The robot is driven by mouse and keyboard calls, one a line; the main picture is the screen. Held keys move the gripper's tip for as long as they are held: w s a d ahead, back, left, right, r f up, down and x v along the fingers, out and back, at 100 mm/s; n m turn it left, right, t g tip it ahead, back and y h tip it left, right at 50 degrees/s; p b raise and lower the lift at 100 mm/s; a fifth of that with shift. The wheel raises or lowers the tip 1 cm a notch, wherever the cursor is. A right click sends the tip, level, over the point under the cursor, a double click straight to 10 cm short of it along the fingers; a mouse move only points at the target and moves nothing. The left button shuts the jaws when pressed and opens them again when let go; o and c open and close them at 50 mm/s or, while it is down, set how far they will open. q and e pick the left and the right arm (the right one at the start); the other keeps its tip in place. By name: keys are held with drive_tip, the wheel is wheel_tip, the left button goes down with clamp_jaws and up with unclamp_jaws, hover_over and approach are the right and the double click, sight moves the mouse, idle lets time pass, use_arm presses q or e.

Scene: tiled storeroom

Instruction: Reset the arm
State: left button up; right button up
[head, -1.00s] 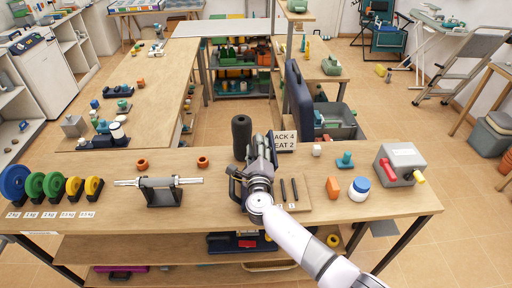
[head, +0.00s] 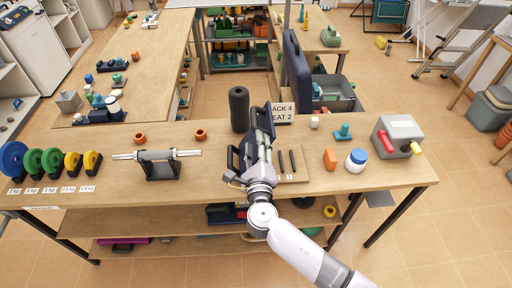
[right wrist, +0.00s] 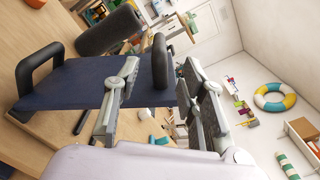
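My right arm reaches in from the lower right in the head view. Its gripper (head: 262,136) is over the middle of the front bench. In the right wrist view the two grey fingers (right wrist: 163,72) stand apart. A dark navy slab with black loop handles (right wrist: 70,88) lies behind the left finger and reaches toward the right one. I cannot tell whether either finger touches it. In the head view the arm and gripper hide much of the slab. My left gripper is not in view.
A black roller (head: 239,108) stands just behind the gripper. A board with dark pegs (head: 292,176) lies to the right. The bench also holds a grey box (head: 399,128), a blue-lidded jar (head: 356,161), a bar on a stand (head: 161,170) and coloured discs (head: 33,162). Bench room is free at left centre.

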drive_tip(key=shift+s, duration=0.45)
